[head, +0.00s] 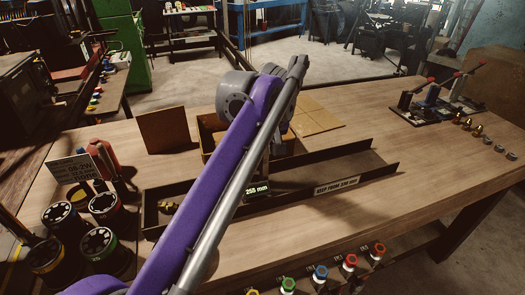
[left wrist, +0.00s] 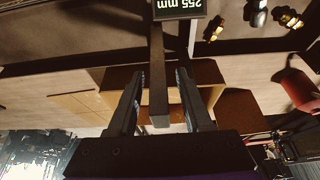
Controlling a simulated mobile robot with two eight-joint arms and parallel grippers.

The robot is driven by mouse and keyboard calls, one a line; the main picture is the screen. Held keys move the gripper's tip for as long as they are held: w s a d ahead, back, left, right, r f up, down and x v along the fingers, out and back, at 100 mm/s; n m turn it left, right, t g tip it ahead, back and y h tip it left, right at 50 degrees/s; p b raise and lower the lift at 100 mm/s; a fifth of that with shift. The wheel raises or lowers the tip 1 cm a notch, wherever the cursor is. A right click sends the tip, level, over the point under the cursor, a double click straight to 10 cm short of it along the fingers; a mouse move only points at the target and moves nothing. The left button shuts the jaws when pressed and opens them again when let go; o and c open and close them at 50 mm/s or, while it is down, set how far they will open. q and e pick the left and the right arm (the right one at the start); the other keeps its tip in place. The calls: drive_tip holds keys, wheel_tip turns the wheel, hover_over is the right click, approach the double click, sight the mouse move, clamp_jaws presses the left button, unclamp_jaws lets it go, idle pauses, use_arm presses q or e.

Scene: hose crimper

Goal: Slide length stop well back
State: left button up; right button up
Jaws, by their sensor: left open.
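The length stop (left wrist: 158,85) shows in the left wrist view as a dark upright bar with a small display reading 255 mm. In the head view its display (head: 258,188) shows beside my purple arm, at the long dark trough (head: 380,172). My left gripper (left wrist: 160,75) is open, with one finger on each side of the bar. I cannot tell whether the fingers touch it. In the head view the gripper's fingers are hidden behind my arm. The trough carries a label (head: 336,186) reading "KEEP FROM 330 mm". My right gripper is in neither view.
Brass fittings (head: 168,207) lie at the trough's left end. Several black dies with coloured rings (head: 104,207) stand at the bench's left. Colored knobs (head: 321,273) line the front. Red-handled clamps (head: 432,98) stand far right.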

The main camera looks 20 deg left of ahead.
use_arm(q)
drive_tip(key=shift+w+f, duration=0.1)
drive_tip(key=shift+f, duration=0.1)
clamp_jaws()
idle(1.4)
